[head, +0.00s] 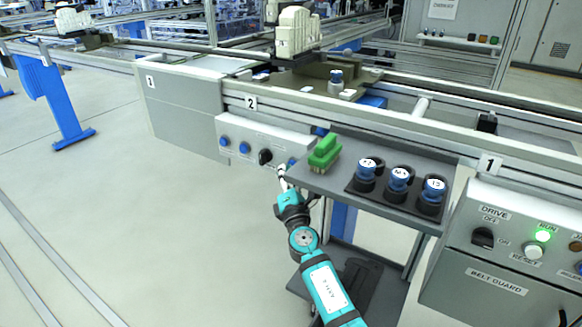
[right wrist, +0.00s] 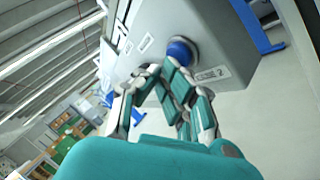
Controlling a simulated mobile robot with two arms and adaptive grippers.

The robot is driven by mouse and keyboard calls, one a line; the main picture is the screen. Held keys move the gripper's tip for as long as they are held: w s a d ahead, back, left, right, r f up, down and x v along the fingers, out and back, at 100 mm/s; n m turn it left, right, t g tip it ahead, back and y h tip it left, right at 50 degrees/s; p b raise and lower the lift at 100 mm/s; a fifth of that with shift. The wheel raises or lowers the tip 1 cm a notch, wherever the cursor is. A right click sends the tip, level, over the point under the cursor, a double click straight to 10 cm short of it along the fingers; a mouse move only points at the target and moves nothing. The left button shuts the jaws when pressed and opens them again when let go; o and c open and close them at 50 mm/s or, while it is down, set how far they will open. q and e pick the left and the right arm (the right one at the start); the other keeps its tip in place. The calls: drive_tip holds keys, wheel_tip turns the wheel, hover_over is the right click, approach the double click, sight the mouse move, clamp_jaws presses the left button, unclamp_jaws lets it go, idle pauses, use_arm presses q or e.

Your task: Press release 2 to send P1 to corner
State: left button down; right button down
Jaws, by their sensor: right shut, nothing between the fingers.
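The grey control box (head: 205,133) under the station 2 sign has two blue buttons, a black knob (head: 265,156) and another blue button (head: 291,162) at its right end. In the right wrist view, a blue button (right wrist: 182,51) sits beside a label (right wrist: 212,74) that appears to read release 2. My right gripper (head: 282,171) is shut and empty at the box's right end. Its fingertips (right wrist: 163,70) are close to the button; I cannot tell whether they touch. A pallet with an olive block (head: 312,78) stands on the conveyor behind; its name is unreadable. My left gripper is out of view.
A grey shelf (head: 325,182) right of the gripper holds a green brush (head: 324,152) and several blue-and-black parts in a dark holder. A drive panel (head: 505,235) with a lit green lamp stands at the right. Open floor (head: 130,220) lies to the left.

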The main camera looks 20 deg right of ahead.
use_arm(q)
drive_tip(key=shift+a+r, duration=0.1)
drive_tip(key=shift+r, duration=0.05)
use_arm(e)
drive_tip(key=shift+w+d+r, duration=0.1)
drive_tip(key=shift+d, duration=0.05)
idle(0.4)
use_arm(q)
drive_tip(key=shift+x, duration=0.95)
use_arm(e)
drive_tip(key=shift+s+a, duration=0.6)
drive_tip(key=shift+a, duration=0.1)
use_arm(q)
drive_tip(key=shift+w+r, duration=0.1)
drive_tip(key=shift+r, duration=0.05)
